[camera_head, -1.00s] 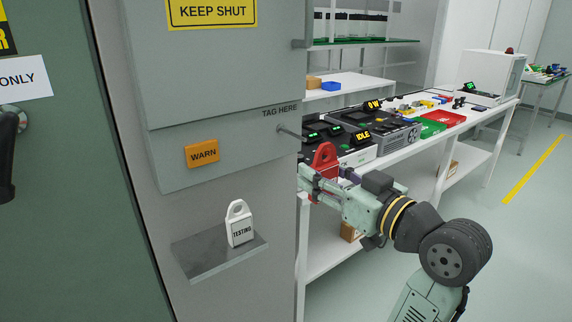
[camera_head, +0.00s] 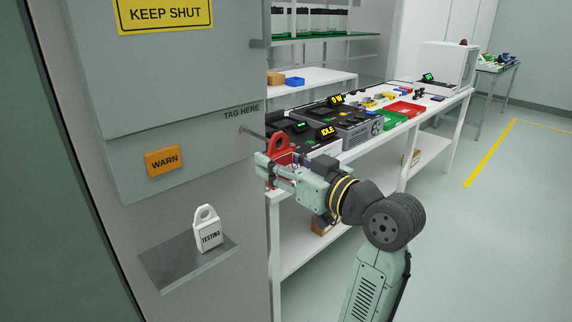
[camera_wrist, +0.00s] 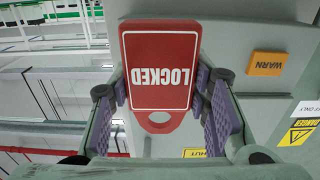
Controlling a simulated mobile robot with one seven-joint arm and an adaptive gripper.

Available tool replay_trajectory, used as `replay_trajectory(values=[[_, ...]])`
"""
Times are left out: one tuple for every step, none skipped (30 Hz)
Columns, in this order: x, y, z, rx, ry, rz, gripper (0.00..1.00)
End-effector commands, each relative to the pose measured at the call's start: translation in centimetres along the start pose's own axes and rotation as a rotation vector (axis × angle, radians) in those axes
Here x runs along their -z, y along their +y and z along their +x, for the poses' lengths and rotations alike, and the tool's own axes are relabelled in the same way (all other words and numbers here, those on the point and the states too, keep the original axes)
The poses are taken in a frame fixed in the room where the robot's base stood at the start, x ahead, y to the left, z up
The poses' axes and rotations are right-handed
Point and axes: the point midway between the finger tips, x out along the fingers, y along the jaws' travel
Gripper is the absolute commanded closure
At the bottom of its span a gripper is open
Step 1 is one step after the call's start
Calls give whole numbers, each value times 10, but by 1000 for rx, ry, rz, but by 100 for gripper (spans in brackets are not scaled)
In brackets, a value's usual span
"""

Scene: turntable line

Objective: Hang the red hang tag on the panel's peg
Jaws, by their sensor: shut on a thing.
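The red hang tag (camera_head: 279,147) is held upright in my gripper (camera_head: 268,168), its holed end up in the head view. In the wrist view the tag (camera_wrist: 158,68) reads LOCKED upside down, with its hole toward the bottom, between the purple finger pads of my gripper (camera_wrist: 163,95). The panel's peg (camera_head: 252,132) sticks out under the words TAG HERE on the grey panel (camera_head: 190,165). The tag's hole is close to the peg's outer end in the head view; I cannot tell whether they touch. The peg does not show clearly in the wrist view.
A white TESTING tag (camera_head: 207,232) stands on a small metal shelf (camera_head: 185,268) below the panel. An orange WARN plate (camera_head: 164,161) is on the panel. A long white bench (camera_head: 345,155) with devices and trays stands behind my arm. Open floor lies at right.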

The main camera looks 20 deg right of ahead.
Motion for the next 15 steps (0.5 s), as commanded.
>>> replay_trajectory(values=[[0, 0, 4, 2, 0, 0, 84], [0, 0, 5, 2, 0, 0, 84], [-1, 0, 8, 2, 0, 0, 84], [-1, 0, 9, 2, 0, 0, 84], [-1, 0, 11, 1, -1, 0, 84], [-1, 0, 13, 1, -1, 0, 84], [-1, 0, 15, 0, 0, 0, 84], [-1, 0, 17, 0, 0, 0, 84], [-2, 0, 19, 1, 0, 0, 84], [-2, 0, 21, 2, 0, 0, 84], [-2, 0, 23, 2, 0, 0, 84], [-2, 0, 26, 2, -1, 0, 84], [-2, 0, 28, 2, -1, 0, 84], [-2, 0, 29, 2, -1, 0, 84], [-2, 0, 32, 1, -1, 0, 84]])
